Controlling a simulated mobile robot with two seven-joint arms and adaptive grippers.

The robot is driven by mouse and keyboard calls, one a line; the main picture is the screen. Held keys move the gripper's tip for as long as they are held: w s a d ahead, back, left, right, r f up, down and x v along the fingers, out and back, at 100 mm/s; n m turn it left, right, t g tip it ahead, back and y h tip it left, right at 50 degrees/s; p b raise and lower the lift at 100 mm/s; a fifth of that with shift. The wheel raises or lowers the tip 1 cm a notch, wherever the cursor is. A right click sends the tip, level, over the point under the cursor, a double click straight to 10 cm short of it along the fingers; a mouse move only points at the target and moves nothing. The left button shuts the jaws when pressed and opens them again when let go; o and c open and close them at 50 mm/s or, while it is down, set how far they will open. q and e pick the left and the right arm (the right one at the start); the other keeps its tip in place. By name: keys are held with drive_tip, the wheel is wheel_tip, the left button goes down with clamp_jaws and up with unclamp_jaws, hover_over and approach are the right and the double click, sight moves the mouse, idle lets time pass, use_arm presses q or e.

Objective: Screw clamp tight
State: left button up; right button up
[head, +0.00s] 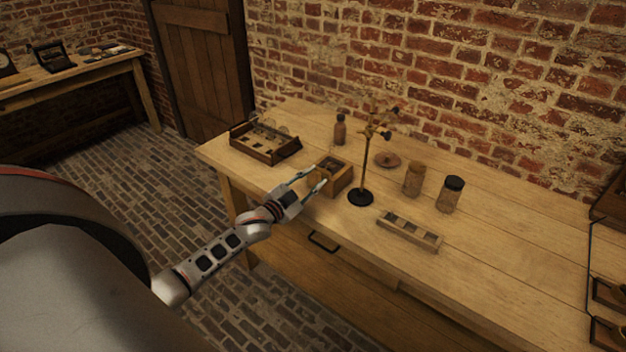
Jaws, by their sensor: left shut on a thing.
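A thin metal stand (365,165) rises from a round dark base (361,198) on the workbench. Clamp parts (386,135) with dark knobs sit near its top; they are too small and dim to tell how tight they are. My left gripper (321,176) is low over the bench, left of the stand and apart from it. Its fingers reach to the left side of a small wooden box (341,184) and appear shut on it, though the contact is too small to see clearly. My right gripper is not in view.
A compartment tray (281,154) stands at the back left of the workbench. A brown bottle (340,131), a round reddish dish (387,160) and two jars (413,180) (451,196) stand around the stand. A slotted wooden rack (409,232) lies in front. The right bench top is mostly clear.

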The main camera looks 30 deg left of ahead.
use_arm(q)
drive_tip(key=m, duration=0.3)
drive_tip(key=shift+f+m+b, duration=0.1)
drive_tip(key=shift+m+b, duration=0.6)
drive_tip(key=shift+m, duration=0.6)
drive_tip(key=m+b, duration=0.1)
drive_tip(key=m, duration=0.2)
drive_tip(key=shift+m+b, duration=0.4)
drive_tip(key=shift+m, duration=1.3)
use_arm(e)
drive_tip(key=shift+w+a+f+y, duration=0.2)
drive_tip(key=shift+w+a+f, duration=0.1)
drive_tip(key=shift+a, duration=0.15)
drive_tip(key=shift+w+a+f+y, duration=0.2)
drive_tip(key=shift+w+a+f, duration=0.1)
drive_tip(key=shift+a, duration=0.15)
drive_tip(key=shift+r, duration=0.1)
use_arm(q)
drive_tip(key=o, duration=1.1)
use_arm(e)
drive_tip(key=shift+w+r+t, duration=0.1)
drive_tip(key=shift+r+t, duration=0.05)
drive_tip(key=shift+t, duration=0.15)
